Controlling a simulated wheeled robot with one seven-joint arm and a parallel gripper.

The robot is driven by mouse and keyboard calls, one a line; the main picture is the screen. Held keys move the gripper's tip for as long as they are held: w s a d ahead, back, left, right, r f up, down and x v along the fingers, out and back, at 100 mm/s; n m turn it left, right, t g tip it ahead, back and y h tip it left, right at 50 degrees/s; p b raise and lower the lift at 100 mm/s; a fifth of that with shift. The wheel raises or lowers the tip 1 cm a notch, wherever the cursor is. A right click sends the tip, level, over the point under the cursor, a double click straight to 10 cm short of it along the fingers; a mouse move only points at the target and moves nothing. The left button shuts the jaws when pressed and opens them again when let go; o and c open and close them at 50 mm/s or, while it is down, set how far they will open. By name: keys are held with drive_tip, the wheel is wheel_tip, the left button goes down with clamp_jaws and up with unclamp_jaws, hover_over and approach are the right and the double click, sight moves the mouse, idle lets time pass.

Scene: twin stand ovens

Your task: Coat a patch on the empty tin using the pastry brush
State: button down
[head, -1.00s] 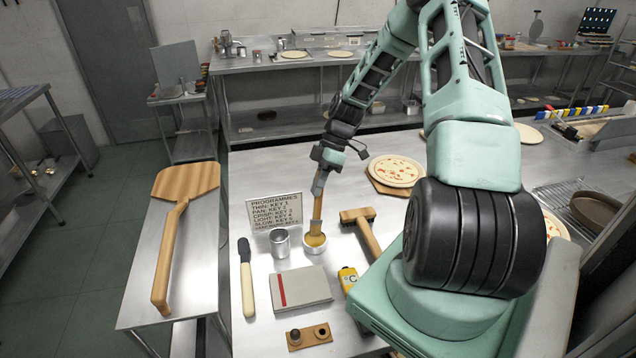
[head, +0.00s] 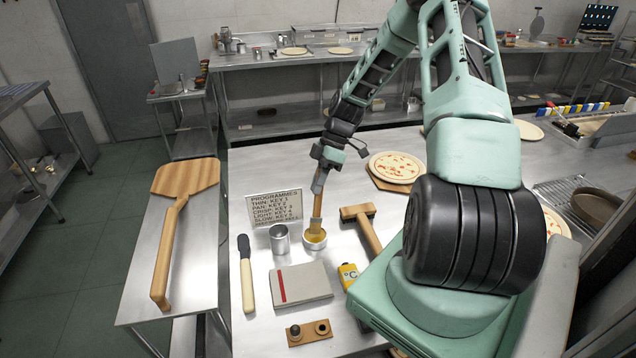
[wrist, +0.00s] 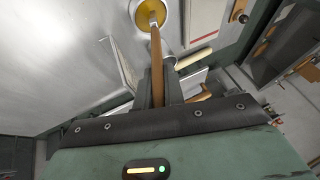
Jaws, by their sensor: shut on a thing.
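My gripper (head: 319,184) is shut on the wooden handle of the pastry brush (head: 317,208). The brush points down, and its head is in or just over a small round bowl (head: 315,243) of yellow liquid. The wrist view shows the brush handle (wrist: 156,50) running from my gripper (wrist: 157,80) to the yellow-filled bowl (wrist: 140,28); whether the bristles touch the liquid is not clear. A dark round tin (head: 596,212), seemingly empty, sits at the right on a wire rack, partly cut off by a metal edge.
A metal cup (head: 279,239) stands left of the bowl, before a programme sign (head: 275,207). A grey book (head: 301,284) and a spatula (head: 246,274) lie nearer. A topped pizza (head: 396,167) lies behind, right.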

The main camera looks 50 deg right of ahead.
drive_tip(key=shift+f, duration=0.6)
idle(1.1)
drive_tip(key=shift+r, duration=0.1)
drive_tip(key=shift+r+p, duration=2.45)
drive_tip(key=shift+r, duration=1.05)
